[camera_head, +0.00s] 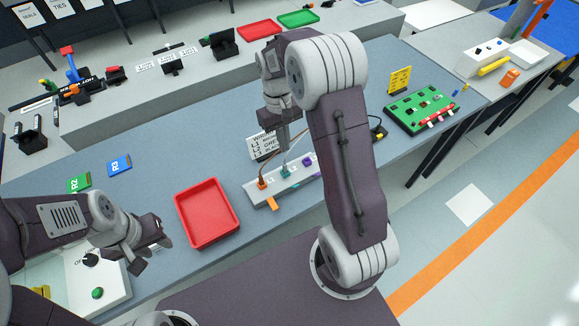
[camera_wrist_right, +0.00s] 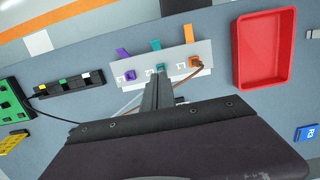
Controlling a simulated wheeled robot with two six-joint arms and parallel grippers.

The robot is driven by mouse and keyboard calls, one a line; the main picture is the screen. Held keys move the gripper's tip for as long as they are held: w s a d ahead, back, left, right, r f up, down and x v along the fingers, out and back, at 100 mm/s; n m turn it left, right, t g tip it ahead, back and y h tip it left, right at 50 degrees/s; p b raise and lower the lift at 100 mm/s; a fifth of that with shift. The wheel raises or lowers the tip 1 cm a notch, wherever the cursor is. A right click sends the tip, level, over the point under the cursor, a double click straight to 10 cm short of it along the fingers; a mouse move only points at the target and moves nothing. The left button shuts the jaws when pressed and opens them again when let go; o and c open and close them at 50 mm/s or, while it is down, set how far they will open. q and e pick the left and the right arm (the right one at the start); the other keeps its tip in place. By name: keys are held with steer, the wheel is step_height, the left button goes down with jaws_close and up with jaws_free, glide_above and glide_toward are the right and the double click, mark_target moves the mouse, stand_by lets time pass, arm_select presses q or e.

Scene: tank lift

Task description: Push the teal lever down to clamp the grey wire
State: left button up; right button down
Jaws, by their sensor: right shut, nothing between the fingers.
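A pale terminal block (camera_head: 262,196) sits on the table, partly behind my right arm. In the wrist view, the teal lever (camera_wrist_right: 155,44) sticks out of the block's far edge between the purple lever (camera_wrist_right: 123,53) and the orange lever (camera_wrist_right: 188,33). The grey wire (camera_wrist_right: 130,101) runs behind my right gripper towards the teal terminal (camera_wrist_right: 160,68); its end is hard to see. My right gripper (camera_wrist_right: 158,80) is shut and empty, its tips at or above the teal terminal; contact is unclear. My left gripper (camera_head: 152,250) is near the red tray; its jaw state is unclear.
The red tray (camera_head: 180,217) stands left of the block. A white sign (camera_head: 262,146) stands behind it. A green board (camera_head: 423,112) lies to the right, and a control box (camera_head: 97,268) is by my left gripper.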

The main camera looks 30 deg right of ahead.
steer(key=p, duration=0.2)
glide_toward(293, 186)
steer(key=w+f, duration=0.2)
steer(key=shift+w+d+f, duration=0.1)
steer(key=shift+w+f, duration=0.15)
steer(key=s+f, duration=0.1)
steer(key=s+f+p, duration=0.1)
steer(key=shift+s+d, duration=0.2)
steer(key=shift+s, duration=0.1)
steer(key=shift+s+f, duration=0.3)
steer(key=shift+s, duration=0.15)
steer(key=shift+w, duration=0.15)
